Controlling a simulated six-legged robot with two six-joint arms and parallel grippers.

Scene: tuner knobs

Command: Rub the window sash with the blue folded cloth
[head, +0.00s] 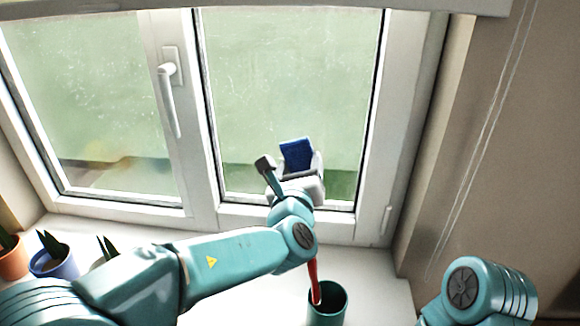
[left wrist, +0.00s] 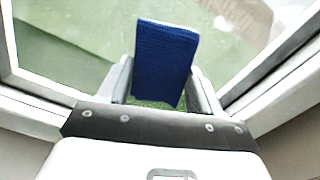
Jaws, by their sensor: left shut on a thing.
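The blue folded cloth (head: 296,154) stands up from my left gripper (head: 298,172), in front of the right-hand window pane near its lower edge. In the left wrist view the cloth (left wrist: 165,62) sits between the two fingers of my left gripper (left wrist: 162,90), which is shut on it. The window sash (head: 374,130) frames the right-hand pane. I cannot tell whether the cloth touches the glass. My right gripper is out of view; only part of my right arm shows at the lower right.
A white handle (head: 170,95) sits on the frame between the two panes. A teal cup (head: 328,304) with a red item stands on the sill (head: 375,285) below my left arm. Several potted plants, one in a blue pot (head: 56,264), stand at the left. A cord hangs at the right wall.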

